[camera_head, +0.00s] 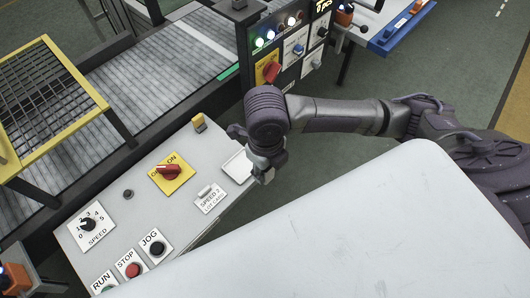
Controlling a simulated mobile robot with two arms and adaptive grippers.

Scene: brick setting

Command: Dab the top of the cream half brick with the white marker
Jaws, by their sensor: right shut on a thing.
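My right gripper (263,176) hangs from the arm that comes in from the right, over the right edge of the grey control desk. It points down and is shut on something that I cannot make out. A pale, flat, square piece (238,167) lies on the desk just left of the gripper; I cannot tell whether it is a plate or a shallow tray. I cannot make out a cream half brick or a white marker. My left gripper is not in view.
The grey desk (135,212) carries a red rotary switch (169,171), a speed dial (88,224), push buttons (133,269) and a small yellow block (198,122). A conveyor (150,85) and yellow-framed mesh guard (45,100) lie behind. An upright panel (290,48) stands behind my right wrist.

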